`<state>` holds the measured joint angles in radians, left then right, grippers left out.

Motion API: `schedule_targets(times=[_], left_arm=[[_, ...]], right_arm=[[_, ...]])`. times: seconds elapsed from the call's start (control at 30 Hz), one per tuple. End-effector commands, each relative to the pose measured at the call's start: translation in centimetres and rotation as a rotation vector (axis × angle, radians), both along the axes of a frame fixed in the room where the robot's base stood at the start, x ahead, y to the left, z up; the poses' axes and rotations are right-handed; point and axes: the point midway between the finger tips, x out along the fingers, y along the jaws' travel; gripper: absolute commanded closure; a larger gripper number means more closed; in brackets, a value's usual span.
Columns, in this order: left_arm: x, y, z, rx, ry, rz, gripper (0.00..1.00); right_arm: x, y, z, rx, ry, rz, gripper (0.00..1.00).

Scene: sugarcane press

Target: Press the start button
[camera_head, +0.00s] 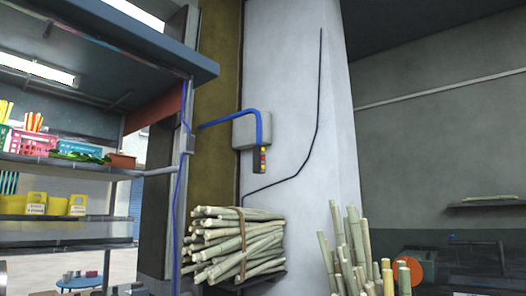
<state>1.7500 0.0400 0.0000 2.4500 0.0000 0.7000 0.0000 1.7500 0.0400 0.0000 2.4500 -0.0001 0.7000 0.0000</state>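A narrow dark control box (259,159) hangs below a blue pipe (256,112), in front of a grey box on the pale wall column. It carries small yellow and red buttons, one above the other. They are too small to tell which one is the start button. Neither of my grippers shows in the head view.
A bundle of cut cane (235,243) lies on a shelf below the control box. Upright cane stalks (352,254) stand at the lower right near an orange disc (408,270). Shelves with baskets (33,142) and yellow containers (36,203) fill the left.

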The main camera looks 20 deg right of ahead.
Motion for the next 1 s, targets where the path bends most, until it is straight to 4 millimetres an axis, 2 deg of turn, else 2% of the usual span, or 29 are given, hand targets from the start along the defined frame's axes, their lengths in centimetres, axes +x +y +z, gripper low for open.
schedule_targets(times=[0.03, 0.17, 0.2, 1.0], left_arm=[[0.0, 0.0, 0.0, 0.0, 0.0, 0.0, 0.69], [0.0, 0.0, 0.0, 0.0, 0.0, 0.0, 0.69], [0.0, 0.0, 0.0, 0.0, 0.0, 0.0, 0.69], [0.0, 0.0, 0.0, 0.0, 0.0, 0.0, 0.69]], right_arm=[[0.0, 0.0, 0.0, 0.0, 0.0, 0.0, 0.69], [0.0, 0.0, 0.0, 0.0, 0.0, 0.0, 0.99], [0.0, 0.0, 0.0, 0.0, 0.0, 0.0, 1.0], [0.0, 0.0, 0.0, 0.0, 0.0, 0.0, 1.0]])
